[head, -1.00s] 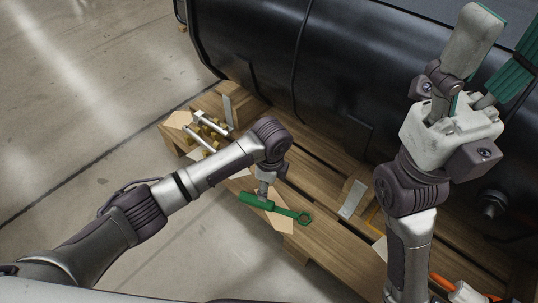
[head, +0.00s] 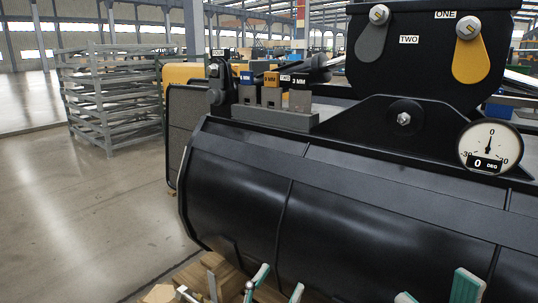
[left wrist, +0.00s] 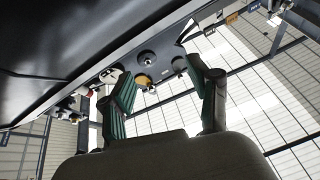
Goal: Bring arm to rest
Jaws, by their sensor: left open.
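My left gripper (head: 278,284) shows at the bottom of the head view, with two green-padded fingertips apart. In the left wrist view it (left wrist: 165,105) is open, its fingers spread and nothing between them. My right gripper (head: 436,292) shows at the bottom right of the head view, its fingertips apart and only partly in frame. Both are in front of a black bucket (head: 350,220).
A wooden pallet (head: 205,284) carries the bucket. On top are a grey rack (head: 262,117) with labelled blocks, a round gauge (head: 490,135) reading 0, and hangers labelled ONE (head: 470,55) and TWO (head: 371,52). Grey stacked cages (head: 108,100) stand at the back left. The floor at left is clear.

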